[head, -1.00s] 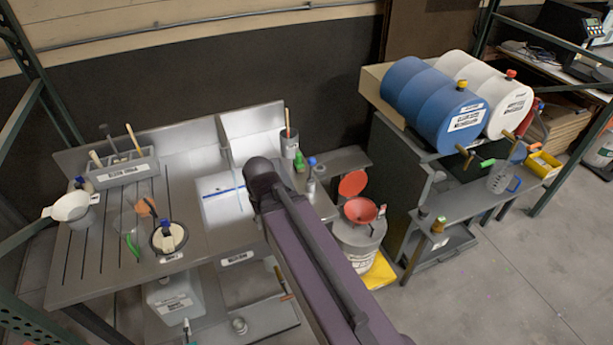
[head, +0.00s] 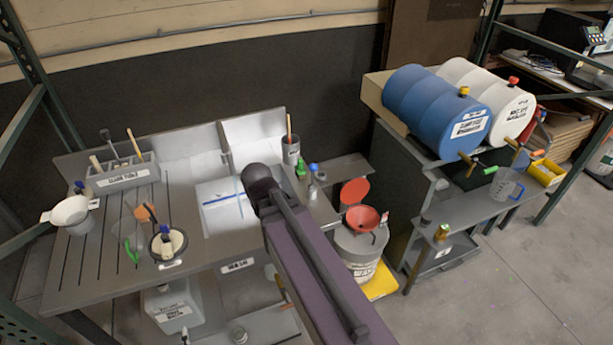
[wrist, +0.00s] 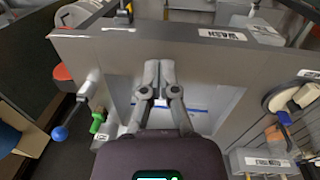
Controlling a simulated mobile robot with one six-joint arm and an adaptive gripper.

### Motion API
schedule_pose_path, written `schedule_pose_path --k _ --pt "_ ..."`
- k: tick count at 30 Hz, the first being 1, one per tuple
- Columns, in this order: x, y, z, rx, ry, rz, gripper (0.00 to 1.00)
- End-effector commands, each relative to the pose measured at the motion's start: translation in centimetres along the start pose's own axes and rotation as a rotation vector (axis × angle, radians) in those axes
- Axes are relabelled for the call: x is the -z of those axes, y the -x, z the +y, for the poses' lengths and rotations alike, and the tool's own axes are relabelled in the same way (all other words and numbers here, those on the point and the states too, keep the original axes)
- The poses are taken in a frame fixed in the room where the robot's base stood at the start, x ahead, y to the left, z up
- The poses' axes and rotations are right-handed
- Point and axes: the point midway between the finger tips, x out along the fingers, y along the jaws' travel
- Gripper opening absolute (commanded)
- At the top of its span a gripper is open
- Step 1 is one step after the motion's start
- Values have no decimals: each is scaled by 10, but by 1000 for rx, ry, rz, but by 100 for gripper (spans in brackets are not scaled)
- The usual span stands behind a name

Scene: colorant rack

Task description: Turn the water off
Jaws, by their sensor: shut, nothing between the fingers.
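The grey wash sink (head: 206,222) is set in the bench, with a blue line across its pale basin. A thin pale streak in it may be water; I cannot be sure. A blue-knobbed metal fitting (head: 313,168) and a green one (head: 300,167) stand right of the sink. The wrist view shows the blue ball knob (wrist: 60,132) on a metal rod and the green knob (wrist: 97,122), both left of my gripper (wrist: 159,66). My gripper is shut and empty over the sink, apart from both knobs. In the head view my arm hides the fingers.
A labelled tool caddy (head: 122,179), a white funnel cup (head: 70,214) and a lidded pot (head: 168,243) are on the left bench. A waste drum with a red funnel (head: 362,217) stands right. Blue (head: 437,110) and white drums (head: 495,95) lie beyond it.

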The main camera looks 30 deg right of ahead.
Motion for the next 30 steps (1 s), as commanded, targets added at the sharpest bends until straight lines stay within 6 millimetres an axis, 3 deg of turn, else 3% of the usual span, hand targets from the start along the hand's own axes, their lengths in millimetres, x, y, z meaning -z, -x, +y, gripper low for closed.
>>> schedule_pose_path --k 1,12,30 --pt "8 -11 4 -32 0 -4 0" --pt "54 -49 45 -345 -12 -36 0" --pt "131 -71 96 -875 -63 -61 0"
